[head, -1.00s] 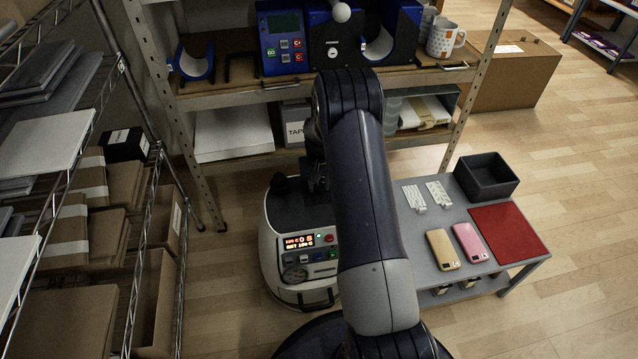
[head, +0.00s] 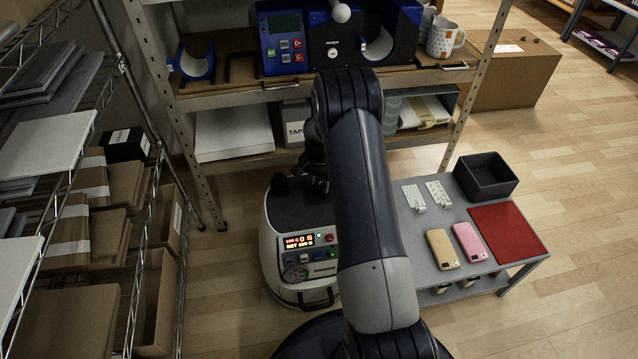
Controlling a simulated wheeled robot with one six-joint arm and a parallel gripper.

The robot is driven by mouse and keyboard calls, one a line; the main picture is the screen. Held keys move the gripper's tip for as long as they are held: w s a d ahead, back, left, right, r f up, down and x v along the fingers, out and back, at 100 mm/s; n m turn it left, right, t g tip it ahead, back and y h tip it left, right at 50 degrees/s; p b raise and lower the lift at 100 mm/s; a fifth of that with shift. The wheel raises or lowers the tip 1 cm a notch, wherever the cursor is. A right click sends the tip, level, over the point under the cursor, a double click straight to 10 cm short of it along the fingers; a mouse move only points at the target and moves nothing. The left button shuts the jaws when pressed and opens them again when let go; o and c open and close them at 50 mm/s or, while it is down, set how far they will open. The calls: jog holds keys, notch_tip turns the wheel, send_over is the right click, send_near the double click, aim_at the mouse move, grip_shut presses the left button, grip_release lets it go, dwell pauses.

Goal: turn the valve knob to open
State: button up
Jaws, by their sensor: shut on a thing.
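A round white and dark machine (head: 272,250) stands on the floor, with a lit red display (head: 298,241), small buttons and a gauge on its sloped front. A small black fitting (head: 280,183) shows on its top left. My gripper (head: 316,178) is low over the right part of the machine's top, beside that fitting. It is dark and partly hidden by my arm. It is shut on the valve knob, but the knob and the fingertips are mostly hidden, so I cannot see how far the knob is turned.
A shelf unit behind holds a blue press (head: 365,40) and a mug (head: 444,40). At right, a low grey table (head: 425,225) carries a dark bin (head: 486,176), a red mat (head: 508,232) and two phone-like items. A wire rack stands at left.

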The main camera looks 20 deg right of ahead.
aim_at(319, 186)
dwell(0.4)
jog(key=o, duration=1)
jog(key=shift+r, duration=0.1)
notch_tip(319, 186, up, 11)
jog(key=p, duration=0.2)
jog(key=shift+p, duration=0.4)
jog(key=shift+f, duration=0.2)
notch_tip(319, 186, down, 11)
jog(key=b, duration=0.3)
jog(key=shift+r, duration=0.15)
